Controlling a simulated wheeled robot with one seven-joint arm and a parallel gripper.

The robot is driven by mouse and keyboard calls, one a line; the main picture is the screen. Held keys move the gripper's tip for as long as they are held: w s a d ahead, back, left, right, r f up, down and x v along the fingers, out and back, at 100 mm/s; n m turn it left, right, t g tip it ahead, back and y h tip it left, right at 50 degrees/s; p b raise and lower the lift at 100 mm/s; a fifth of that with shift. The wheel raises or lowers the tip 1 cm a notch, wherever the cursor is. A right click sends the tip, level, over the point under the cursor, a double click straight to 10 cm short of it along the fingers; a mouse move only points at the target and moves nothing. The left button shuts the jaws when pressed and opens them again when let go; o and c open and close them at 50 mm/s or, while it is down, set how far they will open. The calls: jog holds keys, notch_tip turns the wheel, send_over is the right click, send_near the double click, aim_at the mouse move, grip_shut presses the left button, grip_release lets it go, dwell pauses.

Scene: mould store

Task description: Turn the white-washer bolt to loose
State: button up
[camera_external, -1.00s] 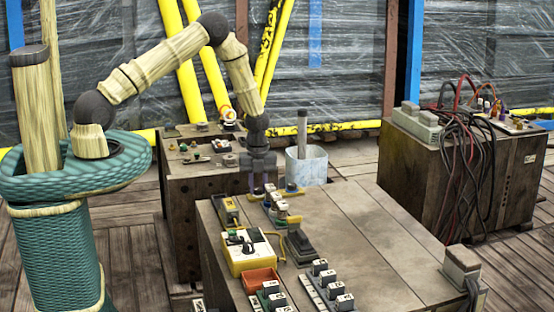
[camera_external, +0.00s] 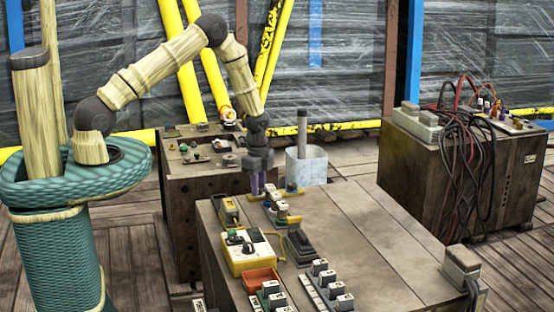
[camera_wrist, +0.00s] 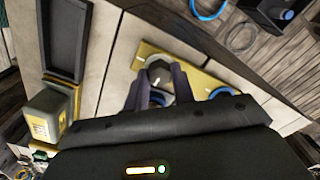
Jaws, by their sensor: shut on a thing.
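In the wrist view a yellow plate (camera_wrist: 200,75) carries a dark round bolt head (camera_wrist: 158,72) with a white mark and a pale ring around it. Other bolt positions have blue rings, one at the right (camera_wrist: 221,92) and one partly hidden behind my fingers. My gripper (camera_wrist: 160,82) is shut on the bolt with the pale ring, one dark purple finger on each side. In the external view my gripper (camera_external: 258,189) points down at the bench's far left corner, and the bolt itself is hidden there.
The wooden bench (camera_external: 370,220) has clear room at the right. A yellow control box (camera_external: 247,254), an orange tray (camera_external: 262,279) and several small blocks stand near its left side.

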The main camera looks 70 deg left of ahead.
jog(key=n, duration=0.4)
jog(key=shift+f+n+b, duration=0.1)
jog(key=shift+n+b, duration=0.2)
jog(key=shift+n, duration=0.1)
jog(key=n, duration=0.9)
jog(key=shift+b, duration=0.35)
jog(key=n, duration=0.4)
jog(key=shift+s+n, duration=0.1)
jog(key=shift+n, duration=0.2)
jog(key=n, duration=0.4)
jog(key=shift+p, duration=0.4)
jog(key=n+p, duration=0.1)
jog(key=n, duration=0.4)
jog(key=shift+s, duration=0.1)
jog(key=n+p, duration=0.1)
jog(key=n, duration=0.3)
jog(key=shift+n, duration=0.3)
jog(key=n+p, duration=0.1)
jog(key=n, duration=0.3)
jog(key=shift+f+p, duration=0.1)
jog(key=shift+p, duration=0.3)
